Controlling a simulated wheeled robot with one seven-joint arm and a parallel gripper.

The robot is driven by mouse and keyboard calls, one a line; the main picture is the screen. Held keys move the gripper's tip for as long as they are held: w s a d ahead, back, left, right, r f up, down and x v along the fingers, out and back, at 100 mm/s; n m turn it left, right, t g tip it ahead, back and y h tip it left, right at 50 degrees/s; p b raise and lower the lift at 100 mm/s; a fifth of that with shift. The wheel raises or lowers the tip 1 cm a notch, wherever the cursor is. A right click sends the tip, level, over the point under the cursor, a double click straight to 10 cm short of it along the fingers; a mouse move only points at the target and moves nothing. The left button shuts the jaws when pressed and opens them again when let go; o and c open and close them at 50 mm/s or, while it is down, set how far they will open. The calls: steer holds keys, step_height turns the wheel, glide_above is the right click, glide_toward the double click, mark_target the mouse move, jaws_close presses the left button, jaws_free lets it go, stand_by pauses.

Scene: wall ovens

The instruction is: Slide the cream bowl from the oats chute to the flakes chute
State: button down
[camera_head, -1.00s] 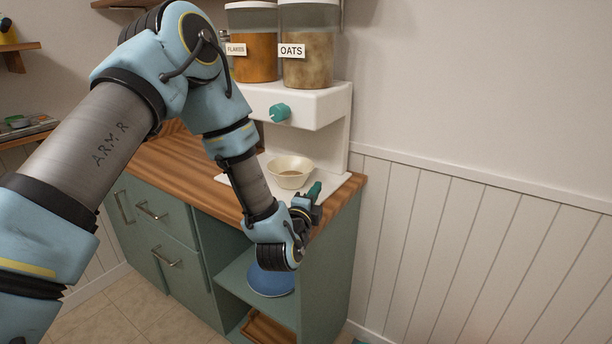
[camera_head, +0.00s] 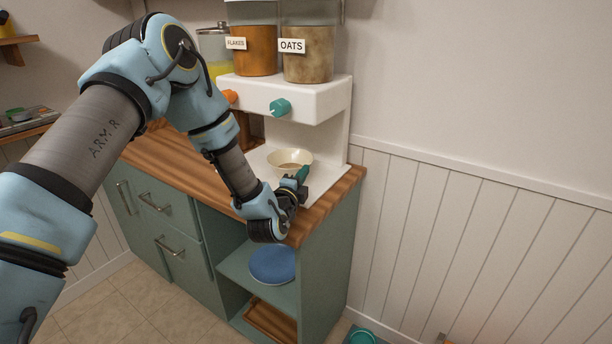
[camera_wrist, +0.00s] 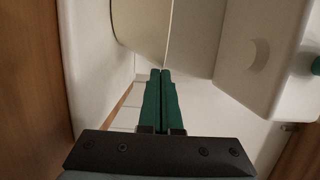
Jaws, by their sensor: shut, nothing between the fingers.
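The cream bowl (camera_head: 288,158) stands upright on the white base of the dispenser, below the teal knob (camera_head: 280,107) on the oats side. The oats container (camera_head: 308,65) is on the right and the flakes container (camera_head: 254,60) on the left, with an orange knob (camera_head: 230,96) below it. My gripper (camera_head: 304,171) is shut and empty, its green fingers at the bowl's right front side. In the wrist view, the fingertips (camera_wrist: 160,73) point at a cream curved surface, apparently the bowl (camera_wrist: 142,28). I cannot tell whether they touch it.
The wooden counter (camera_head: 180,160) ends at a front edge under my wrist and at the right near the panelled wall (camera_head: 460,240). A blue plate (camera_head: 272,264) lies on the open shelf below. The white base left of the bowl appears clear, though my arm hides part of it.

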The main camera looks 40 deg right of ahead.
steer(key=w+a+b, duration=0.1)
steer(key=w+b, duration=0.1)
steer(key=w, duration=0.2)
steer(key=w+a+b, duration=0.1)
steer(key=w+b, duration=0.2)
steer(key=w, duration=0.1)
steer(key=w+a+b, duration=0.1)
steer(key=w+b, duration=0.2)
steer(key=w, duration=0.1)
steer(key=shift+w+a+f, duration=0.25)
steer(key=shift+w, duration=0.15)
steer(key=shift+w+a+r, duration=0.1)
steer(key=shift+w+r, duration=0.15)
steer(key=shift+w, duration=0.2)
